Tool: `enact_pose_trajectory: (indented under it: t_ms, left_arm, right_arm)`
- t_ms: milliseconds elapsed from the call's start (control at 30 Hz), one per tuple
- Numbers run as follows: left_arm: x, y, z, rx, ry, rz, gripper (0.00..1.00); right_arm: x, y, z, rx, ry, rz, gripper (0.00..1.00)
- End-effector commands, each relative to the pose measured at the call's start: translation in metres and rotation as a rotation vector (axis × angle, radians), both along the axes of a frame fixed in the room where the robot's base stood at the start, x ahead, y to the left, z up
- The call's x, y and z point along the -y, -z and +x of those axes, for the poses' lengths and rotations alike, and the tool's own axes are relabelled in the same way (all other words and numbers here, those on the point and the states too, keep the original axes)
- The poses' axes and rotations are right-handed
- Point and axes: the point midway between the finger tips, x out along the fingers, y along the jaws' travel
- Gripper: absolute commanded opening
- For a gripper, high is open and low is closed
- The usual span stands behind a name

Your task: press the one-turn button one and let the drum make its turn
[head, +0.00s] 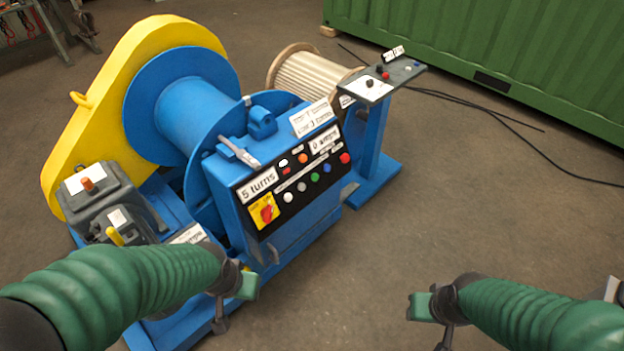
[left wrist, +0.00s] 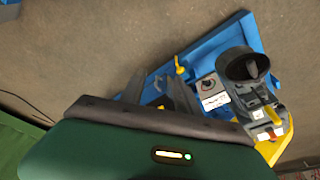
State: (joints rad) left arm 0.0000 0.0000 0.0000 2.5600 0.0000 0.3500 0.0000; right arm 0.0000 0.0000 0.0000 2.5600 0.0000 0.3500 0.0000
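The blue drum (head: 188,112) stands beside a yellow chain guard (head: 110,105). In front of it is a black control panel (head: 275,222) with white, grey, blue, green and red buttons in rows. I cannot read which is one-turn button one. A "5 turns" label (head: 258,184) sits at the panel's left. My left gripper (head: 236,300) is below the panel, apart from it; its fingers show spread and empty in the left wrist view (left wrist: 158,92). My right gripper (head: 432,318) is right of the machine, touching nothing.
A yellow plate with a red rotary switch (head: 266,211) is at the panel's lower left. Grey boxes with an orange knob (head: 87,184) stand left. A side stand (head: 375,88), a wooden spool (head: 305,78) and a green container (head: 520,55) are behind.

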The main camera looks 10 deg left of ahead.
Motion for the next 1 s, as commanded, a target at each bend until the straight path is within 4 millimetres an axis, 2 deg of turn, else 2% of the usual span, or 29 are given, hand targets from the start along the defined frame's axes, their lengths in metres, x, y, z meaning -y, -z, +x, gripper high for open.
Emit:
enact_pose_trajectory:
  t_ms: [467,500,800,1000]
  left_arm:
    - [0.0000,0.0000,0.0000,0.000,0.000,0.000,0.38]
    - [0.0000,0.0000,0.0000,0.000,0.000,0.000,0.37]
    - [0.0000,0.0000,0.0000,0.000,0.000,0.000,0.00]
    - [0.0000,0.0000,0.0000,0.000,0.000,0.000,0.00]
  right_arm:
    - [0.0000,0.0000,0.0000,0.000,0.000,0.000,0.38]
    - [0.0000,0.0000,0.0000,0.000,0.000,0.000,0.38]
    - [0.0000,0.0000,0.0000,0.000,0.000,0.000,0.38]
    - [0.0000,0.0000,0.0000,0.000,0.000,0.000,0.38]
